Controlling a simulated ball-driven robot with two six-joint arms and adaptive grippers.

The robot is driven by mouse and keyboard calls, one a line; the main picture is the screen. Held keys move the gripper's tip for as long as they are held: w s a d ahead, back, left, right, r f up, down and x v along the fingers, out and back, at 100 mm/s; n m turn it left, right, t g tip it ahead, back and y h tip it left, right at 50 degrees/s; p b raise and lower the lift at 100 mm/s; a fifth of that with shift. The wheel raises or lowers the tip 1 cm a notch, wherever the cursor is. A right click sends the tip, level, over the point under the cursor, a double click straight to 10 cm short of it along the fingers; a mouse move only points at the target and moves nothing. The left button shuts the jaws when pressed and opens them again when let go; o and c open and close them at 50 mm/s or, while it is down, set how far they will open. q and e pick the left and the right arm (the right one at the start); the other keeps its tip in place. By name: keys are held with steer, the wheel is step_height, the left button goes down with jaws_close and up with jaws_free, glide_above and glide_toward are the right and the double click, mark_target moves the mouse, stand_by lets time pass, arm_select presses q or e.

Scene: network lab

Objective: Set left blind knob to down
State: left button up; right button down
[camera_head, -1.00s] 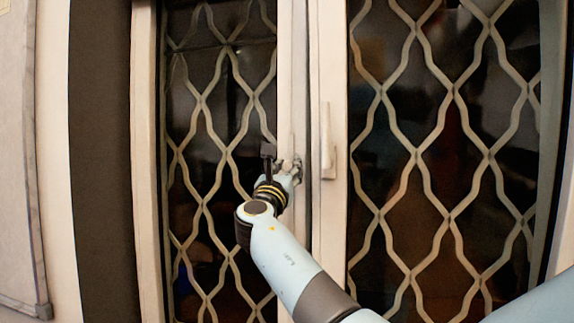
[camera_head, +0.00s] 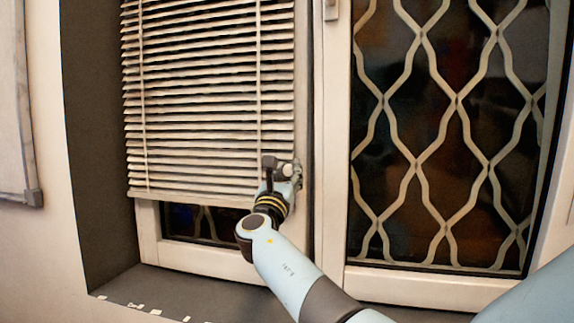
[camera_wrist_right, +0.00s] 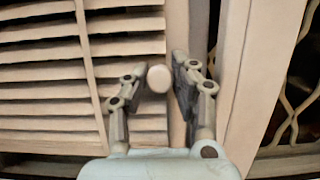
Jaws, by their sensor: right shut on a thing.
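The left blind (camera_head: 205,100) hangs over the left window, its slats covering most of the glass and ending a little above the bottom of the frame. My right gripper (camera_head: 287,171) is at the blind's lower right edge, by the window frame. In the right wrist view the round, pale left blind knob (camera_wrist_right: 159,78) sits between its two fingers, and the gripper is shut on it. The gripper hides much of the knob in the head view. My left gripper is not in view.
The right window (camera_head: 425,150) has a wavy lattice and no blind over the part in view. A dark sill (camera_head: 215,291) with small pale scraps runs below the left window. A pale panel (camera_head: 15,110) is on the wall at far left.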

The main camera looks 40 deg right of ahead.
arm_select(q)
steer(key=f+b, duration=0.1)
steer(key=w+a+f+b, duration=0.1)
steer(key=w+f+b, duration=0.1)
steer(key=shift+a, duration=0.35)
arm_select(e)
step_height(320, 180, down, 6)
steer(key=shift+r, duration=0.1)
steer(key=c, duration=1.1)
jaws_free()
steer(key=shift+r, duration=0.1)
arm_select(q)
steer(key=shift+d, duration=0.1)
arm_select(e)
steer(key=v, duration=1.2)
steer(key=shift+s, duration=0.1)
